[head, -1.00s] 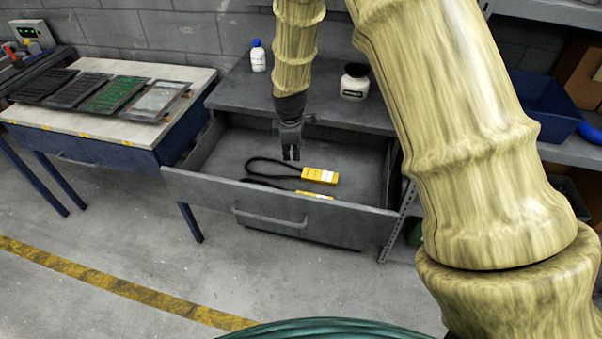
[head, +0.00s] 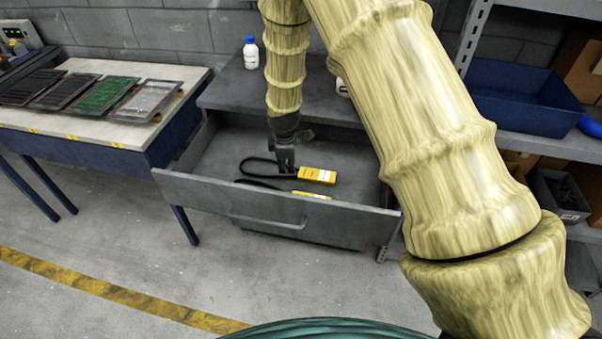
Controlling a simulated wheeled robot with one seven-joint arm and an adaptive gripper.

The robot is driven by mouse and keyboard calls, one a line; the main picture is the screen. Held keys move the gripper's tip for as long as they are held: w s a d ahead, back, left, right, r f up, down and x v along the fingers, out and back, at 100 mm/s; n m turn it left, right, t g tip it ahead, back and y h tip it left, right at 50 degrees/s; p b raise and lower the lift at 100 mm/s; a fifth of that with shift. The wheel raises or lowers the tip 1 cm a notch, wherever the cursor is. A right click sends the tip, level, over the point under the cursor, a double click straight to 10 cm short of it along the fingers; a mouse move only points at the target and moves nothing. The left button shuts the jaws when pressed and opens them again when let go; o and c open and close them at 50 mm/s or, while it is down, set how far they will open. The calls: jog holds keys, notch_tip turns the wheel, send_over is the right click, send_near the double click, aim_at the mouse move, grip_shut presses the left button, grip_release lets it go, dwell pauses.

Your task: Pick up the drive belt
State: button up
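Two black belts with yellow card sleeves lie in the open grey drawer (head: 190,187). The farther belt (head: 248,161) forms a thin black loop, and its yellow sleeve (head: 318,175) lies to its right. The nearer belt (head: 252,182) lies closer to the drawer front, which partly hides its yellow sleeve (head: 312,194). My gripper (head: 286,168) points down into the drawer, over the farther belt's loop and just left of its sleeve. The fingertips are small and dark against the belt. I cannot tell whether they touch it or how far apart they are.
A grey cabinet top (head: 225,90) behind the drawer holds a white bottle with a blue cap (head: 251,55) and a jar (head: 343,88) partly hidden by my arm. A workbench with panels (head: 105,95) stands at left. A shelf with a blue bin (head: 525,95) stands at right.

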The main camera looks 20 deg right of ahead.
aim_at(287, 175)
jog(key=shift+w+f+p, duration=0.2)
jog(key=shift+f+p, duration=0.3)
jog(key=shift+f, duration=0.85)
jog(key=shift+w+f+p, duration=0.15)
jog(key=shift+f+p, duration=0.3)
jog(key=shift+f, duration=0.85)
grip_shut()
